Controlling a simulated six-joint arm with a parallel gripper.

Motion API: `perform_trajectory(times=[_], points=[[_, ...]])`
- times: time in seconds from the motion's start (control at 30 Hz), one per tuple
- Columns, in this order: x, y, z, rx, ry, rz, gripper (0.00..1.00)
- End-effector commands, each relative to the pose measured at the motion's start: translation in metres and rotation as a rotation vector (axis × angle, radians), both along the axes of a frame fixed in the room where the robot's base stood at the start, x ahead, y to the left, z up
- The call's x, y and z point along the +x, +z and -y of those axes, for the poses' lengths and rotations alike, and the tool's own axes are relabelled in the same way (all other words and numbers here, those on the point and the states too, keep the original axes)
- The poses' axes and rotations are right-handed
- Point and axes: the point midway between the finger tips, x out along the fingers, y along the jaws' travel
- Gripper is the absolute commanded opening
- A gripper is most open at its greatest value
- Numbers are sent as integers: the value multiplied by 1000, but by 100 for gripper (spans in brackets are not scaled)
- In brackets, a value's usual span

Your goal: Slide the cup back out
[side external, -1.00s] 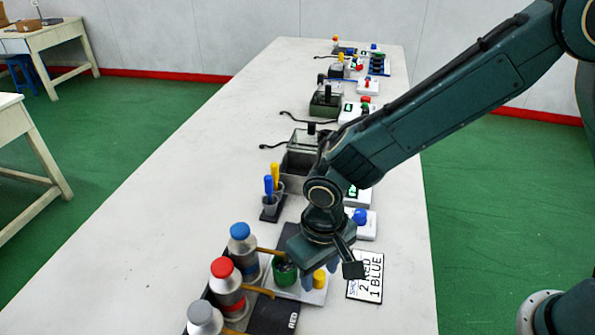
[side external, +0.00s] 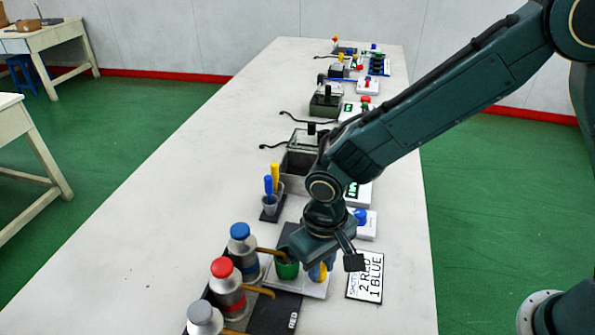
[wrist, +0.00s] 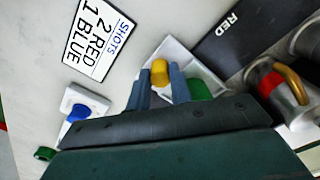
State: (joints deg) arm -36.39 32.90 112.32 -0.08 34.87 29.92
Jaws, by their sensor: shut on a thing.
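The green cup (side external: 287,266) stands on a white tray (side external: 315,290), below the spout of the blue-capped bottle. Its far side is partly hidden by my wrist. In the wrist view, part of the green cup (wrist: 198,90) shows behind my fingers. A yellow knob (wrist: 160,72) sits beside the cup; whether it is joined to the cup is hidden. My gripper (wrist: 160,83) has its two blue fingers on either side of this knob and is shut on it. In the side view, my gripper (side external: 321,271) is low over the tray, right of the cup.
Bottles with blue (side external: 240,231), red (side external: 221,267) and grey caps (side external: 200,313) stand left, their spouts reaching right. A black RED pad (side external: 275,315) lies in front. A shots card (side external: 366,276) lies right. A blue-button box (side external: 365,222) stands behind.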

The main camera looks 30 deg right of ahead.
Motion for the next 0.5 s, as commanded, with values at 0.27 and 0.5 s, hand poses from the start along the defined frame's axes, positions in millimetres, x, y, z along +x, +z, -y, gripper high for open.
perform_trajectory(times=[0.27,0.5], points=[[37,1,35,1,-10,6,0],[62,1,60,1,-6,7,0]])
